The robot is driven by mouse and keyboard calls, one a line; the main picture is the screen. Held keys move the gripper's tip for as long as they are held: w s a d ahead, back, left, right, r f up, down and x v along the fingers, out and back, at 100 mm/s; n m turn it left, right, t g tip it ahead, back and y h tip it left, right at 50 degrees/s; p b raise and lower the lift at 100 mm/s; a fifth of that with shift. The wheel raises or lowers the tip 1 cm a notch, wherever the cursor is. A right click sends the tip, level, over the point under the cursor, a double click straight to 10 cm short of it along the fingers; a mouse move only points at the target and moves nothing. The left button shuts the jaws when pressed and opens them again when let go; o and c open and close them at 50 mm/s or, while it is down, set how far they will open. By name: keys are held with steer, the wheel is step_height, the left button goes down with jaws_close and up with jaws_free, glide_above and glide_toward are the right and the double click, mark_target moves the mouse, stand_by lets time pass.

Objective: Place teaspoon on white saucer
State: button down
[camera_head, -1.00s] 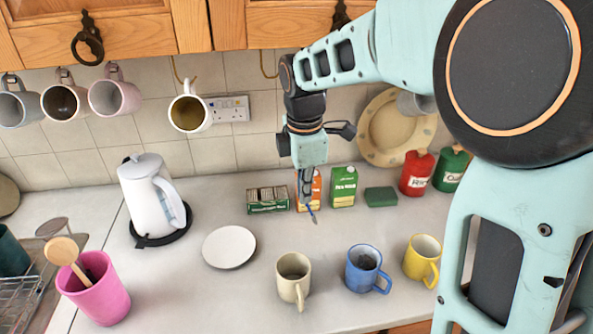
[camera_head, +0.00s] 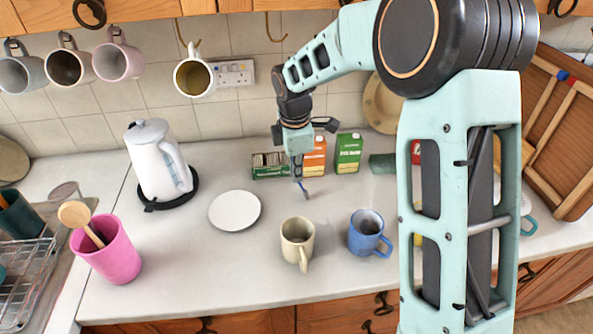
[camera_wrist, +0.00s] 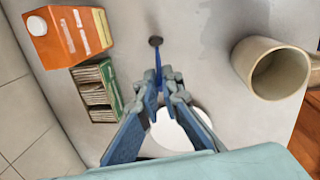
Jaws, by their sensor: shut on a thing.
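A white saucer (camera_head: 235,210) lies flat on the counter between the kettle and the cream mug. It also shows in the wrist view (camera_wrist: 172,130), partly hidden behind my gripper's fingers. My gripper (camera_head: 299,178) is above the counter, to the right of the saucer and in front of the cartons. In the wrist view my gripper (camera_wrist: 162,85) is shut on the blue handle of the teaspoon (camera_wrist: 157,54). The spoon's dark bowl end sticks out beyond the fingertips. In the head view the teaspoon (camera_head: 304,188) hangs tilted below the fingers.
A cream mug (camera_head: 297,242) and a blue mug (camera_head: 368,232) stand at the front. Behind are a tea box (camera_head: 270,166), an orange carton (camera_head: 315,157) and a green carton (camera_head: 347,153). A white kettle (camera_head: 158,160) and pink pot (camera_head: 108,252) stand left. Counter around the saucer is clear.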

steer(key=shift+f, duration=0.15)
steer(key=c, duration=2.1)
jaws_free()
